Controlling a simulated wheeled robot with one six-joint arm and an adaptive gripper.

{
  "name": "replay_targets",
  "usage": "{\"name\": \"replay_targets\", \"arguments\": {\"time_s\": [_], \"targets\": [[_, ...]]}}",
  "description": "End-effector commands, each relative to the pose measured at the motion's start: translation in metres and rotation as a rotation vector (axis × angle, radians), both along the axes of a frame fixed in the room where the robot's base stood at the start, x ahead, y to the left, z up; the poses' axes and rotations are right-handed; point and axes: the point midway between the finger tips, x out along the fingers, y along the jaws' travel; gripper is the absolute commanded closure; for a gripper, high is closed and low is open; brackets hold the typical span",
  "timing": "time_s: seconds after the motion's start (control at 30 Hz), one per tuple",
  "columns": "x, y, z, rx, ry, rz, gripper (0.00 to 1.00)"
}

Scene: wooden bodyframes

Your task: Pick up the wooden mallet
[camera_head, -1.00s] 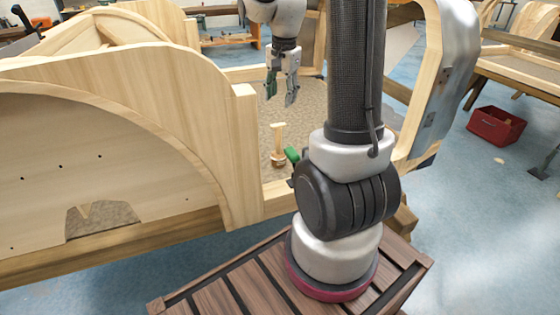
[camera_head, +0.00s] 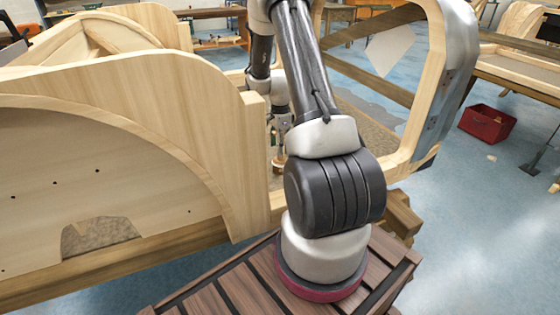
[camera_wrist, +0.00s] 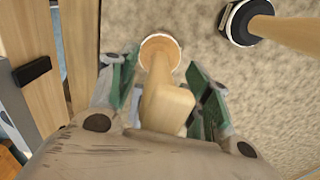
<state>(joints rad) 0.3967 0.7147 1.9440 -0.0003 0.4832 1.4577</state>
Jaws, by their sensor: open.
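The wooden mallet (camera_wrist: 165,103) stands with its pale handle pointing up toward the wrist camera. Its round end (camera_wrist: 159,49) rests on the speckled floor panel. My gripper (camera_wrist: 164,70) is open, with one green-and-grey finger on each side of the handle. I cannot tell whether either finger touches it. In the head view my gripper (camera_head: 280,128) is low inside the wooden frame, partly hidden by my arm. Only the lower end of the mallet (camera_head: 279,160) shows there, just below the gripper.
A second wooden-handled tool with a black-and-white band (camera_wrist: 238,22) lies close by at the upper right of the wrist view. A tall curved wooden panel (camera_head: 150,110) stands left of my arm. Wooden slats (camera_wrist: 35,70) border the left side. A red crate (camera_head: 487,123) is far right.

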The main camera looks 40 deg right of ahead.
Motion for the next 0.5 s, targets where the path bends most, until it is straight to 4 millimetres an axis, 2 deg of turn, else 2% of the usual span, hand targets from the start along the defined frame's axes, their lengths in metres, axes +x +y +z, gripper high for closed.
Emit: {"name": "replay_targets", "arguments": {"time_s": [0.1,0.3,0.37,0.5], "targets": [[0.0003,0.0001,-0.0089,0.0,-0.001,0.001,0.51],[0.0004,0.0001,-0.0093,-0.001,-0.002,0.001,0.51],[0.0004,0.0001,-0.0093,-0.001,-0.002,0.001,0.6],[0.0003,0.0001,-0.0092,-0.001,-0.002,0.001,0.86]]}}
